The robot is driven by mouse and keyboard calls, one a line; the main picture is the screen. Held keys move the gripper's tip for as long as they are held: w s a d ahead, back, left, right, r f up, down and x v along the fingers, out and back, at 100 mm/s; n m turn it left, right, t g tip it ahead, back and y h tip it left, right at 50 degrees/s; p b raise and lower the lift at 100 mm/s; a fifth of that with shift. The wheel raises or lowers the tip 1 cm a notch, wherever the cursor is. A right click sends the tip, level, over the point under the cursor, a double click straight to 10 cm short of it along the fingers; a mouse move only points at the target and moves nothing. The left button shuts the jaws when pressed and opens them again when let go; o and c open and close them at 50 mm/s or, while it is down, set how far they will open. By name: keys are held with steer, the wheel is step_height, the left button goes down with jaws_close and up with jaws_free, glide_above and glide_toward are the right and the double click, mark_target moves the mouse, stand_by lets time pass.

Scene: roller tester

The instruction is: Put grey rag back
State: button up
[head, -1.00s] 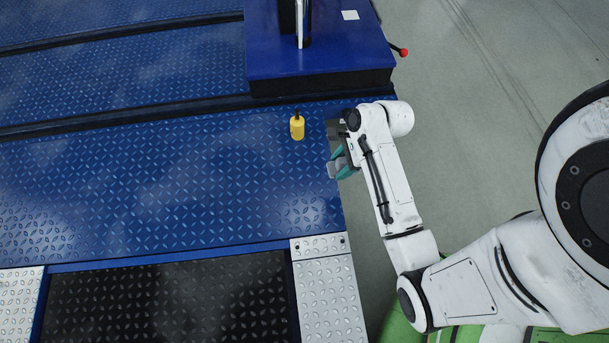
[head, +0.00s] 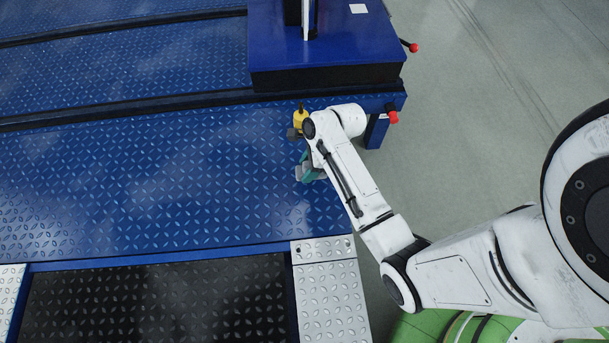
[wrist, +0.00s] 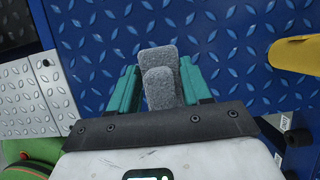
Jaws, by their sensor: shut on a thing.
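My gripper (wrist: 160,90) has teal fingers and is shut on the grey rag (wrist: 158,60), which sticks out beyond the fingertips in the wrist view. In the head view my gripper (head: 306,172) is over the right part of the blue diamond-plate platform (head: 150,190), and a small light grey end of the rag shows at its left side. I cannot tell how high the rag is above the plate.
A yellow bottle-like thing (head: 299,117) stands on the platform just behind my wrist; it also shows at the right of the wrist view (wrist: 298,55). A blue block (head: 325,50) with a post rises behind. Red knobs (head: 391,117) stick out at the right. The platform's left is clear.

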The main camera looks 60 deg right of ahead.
steer(key=shift+w+f, duration=0.35)
steer(key=shift+f, duration=0.1)
step_height(320, 180, down, 3)
steer(key=shift+w+a+f+b, duration=0.1)
steer(key=shift+w+f+b, duration=0.1)
steer(key=shift+b, duration=0.7)
steer(key=o, duration=0.9)
steer(key=shift+o, duration=0.2)
